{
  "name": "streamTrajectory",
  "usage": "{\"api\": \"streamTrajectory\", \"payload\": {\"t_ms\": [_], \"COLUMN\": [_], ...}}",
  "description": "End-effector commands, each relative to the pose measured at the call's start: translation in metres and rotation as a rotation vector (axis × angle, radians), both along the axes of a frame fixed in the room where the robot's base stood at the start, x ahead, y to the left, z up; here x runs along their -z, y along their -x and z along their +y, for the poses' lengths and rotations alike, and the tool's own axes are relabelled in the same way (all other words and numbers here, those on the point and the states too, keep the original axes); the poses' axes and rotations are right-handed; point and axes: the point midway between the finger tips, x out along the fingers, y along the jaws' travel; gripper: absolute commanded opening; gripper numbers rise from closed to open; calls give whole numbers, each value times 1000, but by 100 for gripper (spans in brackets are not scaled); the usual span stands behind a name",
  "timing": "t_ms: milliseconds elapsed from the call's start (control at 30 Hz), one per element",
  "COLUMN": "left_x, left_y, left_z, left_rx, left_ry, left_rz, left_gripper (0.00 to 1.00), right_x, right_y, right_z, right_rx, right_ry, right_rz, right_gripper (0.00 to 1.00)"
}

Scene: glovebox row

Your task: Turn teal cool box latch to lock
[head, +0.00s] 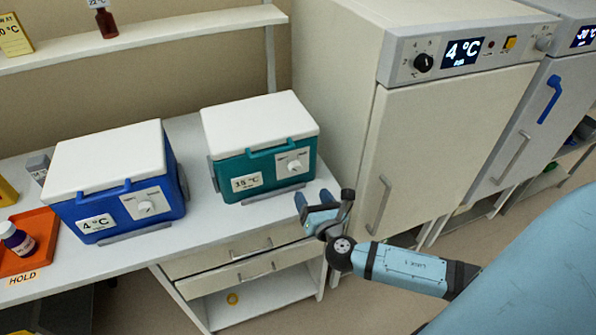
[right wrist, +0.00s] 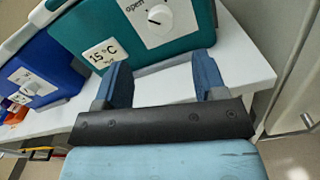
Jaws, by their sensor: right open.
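The teal cool box (head: 229,173) stands on the white bench with its white lid down and a 15 °C label on its front. Its latch is a round white knob (head: 294,166) on a white plate at the front right. In the right wrist view the knob (right wrist: 159,17) shows near the top, with the word "open" on the plate to its left. My right gripper (head: 318,206) is open and empty, in front of and below the box's right front corner. Its two blue fingers (right wrist: 163,80) point toward the box, apart from the knob. My left gripper is not in view.
A blue cool box (head: 72,211) marked 4 °C stands to the left, beside an orange HOLD tray (head: 44,258) with a bottle (head: 17,238). Drawers (head: 215,259) are under the bench. A 4 °C cabinet (head: 440,130) stands close on the right.

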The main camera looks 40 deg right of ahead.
Motion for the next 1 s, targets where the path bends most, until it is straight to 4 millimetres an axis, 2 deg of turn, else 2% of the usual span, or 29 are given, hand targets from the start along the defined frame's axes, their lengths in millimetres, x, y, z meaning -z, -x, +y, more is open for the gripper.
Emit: {"api": "streamTrajectory", "payload": {"t_ms": [33, 200, 433, 600, 900, 967, 1000], "left_x": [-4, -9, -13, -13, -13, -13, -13], "left_y": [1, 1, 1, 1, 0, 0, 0], "left_z": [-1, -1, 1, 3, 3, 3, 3], "left_rx": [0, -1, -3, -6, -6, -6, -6], "left_ry": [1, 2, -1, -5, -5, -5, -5], "left_rz": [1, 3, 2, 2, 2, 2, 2], "left_gripper": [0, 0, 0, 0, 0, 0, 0], "right_x": [-3, -3, -1, 0, 0, 0, 0], "right_y": [-12, -48, -84, -96, -98, -98, -98], "right_z": [-3, -11, -20, -23, -23, -23, -23], "right_rx": [2, 1, 1, 0, 0, 0, 0], "right_ry": [1, -2, -4, -5, -6, -6, -6], "right_rz": [-3, -2, 0, 1, 2, 2, 2], "right_gripper": [65, 65, 65, 65, 65, 53, 44]}}
